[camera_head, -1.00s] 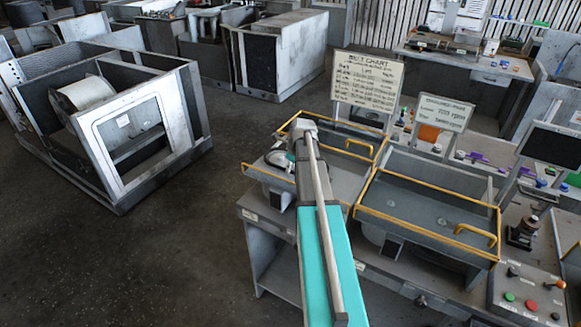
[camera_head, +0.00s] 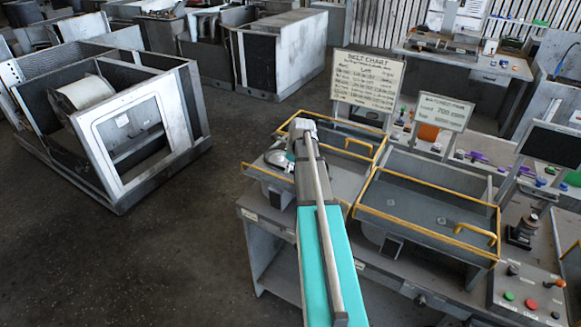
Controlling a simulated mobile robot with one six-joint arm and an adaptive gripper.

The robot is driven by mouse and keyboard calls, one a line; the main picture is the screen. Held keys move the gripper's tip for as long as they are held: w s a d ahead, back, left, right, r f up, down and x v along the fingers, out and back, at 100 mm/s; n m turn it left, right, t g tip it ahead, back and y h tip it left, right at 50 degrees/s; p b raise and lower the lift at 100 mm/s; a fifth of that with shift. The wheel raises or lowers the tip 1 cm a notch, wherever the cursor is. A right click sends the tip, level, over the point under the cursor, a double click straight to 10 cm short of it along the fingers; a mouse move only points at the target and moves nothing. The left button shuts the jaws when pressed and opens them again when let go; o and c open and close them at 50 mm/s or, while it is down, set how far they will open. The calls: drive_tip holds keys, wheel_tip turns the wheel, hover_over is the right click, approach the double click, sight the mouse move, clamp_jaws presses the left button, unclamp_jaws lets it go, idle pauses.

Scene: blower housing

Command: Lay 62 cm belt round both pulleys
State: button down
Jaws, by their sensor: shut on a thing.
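My arm reaches up the middle of the picture over the left yellow-railed tray (camera_head: 333,172). I cannot make out any belt or a clear pair of pulleys.
A belt chart (camera_head: 367,82) and a smaller sign (camera_head: 443,112) stand behind the trays. A control panel (camera_head: 527,296) with coloured buttons is at the lower right. A large open metal housing (camera_head: 104,125) stands on the left. The dark floor (camera_head: 140,265) at lower left is clear.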

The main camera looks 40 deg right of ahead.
drive_tip(key=shift+f+b, duration=0.9)
idle(0.8)
drive_tip(key=c, duration=0.7)
unclamp_jaws()
drive_tip(key=shift+o, duration=0.2)
drive_tip(key=shift+r, duration=0.15)
drive_tip(key=shift+p+v, duration=1.1)
drive_tip(key=shift+p, duration=0.2)
drive_tip(key=shift+w+a+r, duration=0.1)
drive_tip(key=shift+w+r, duration=0.05)
drive_tip(key=shift+w, duration=0.05)
wheel_tip(320, 180, up, 5)
drive_tip(key=p, duration=0.5)
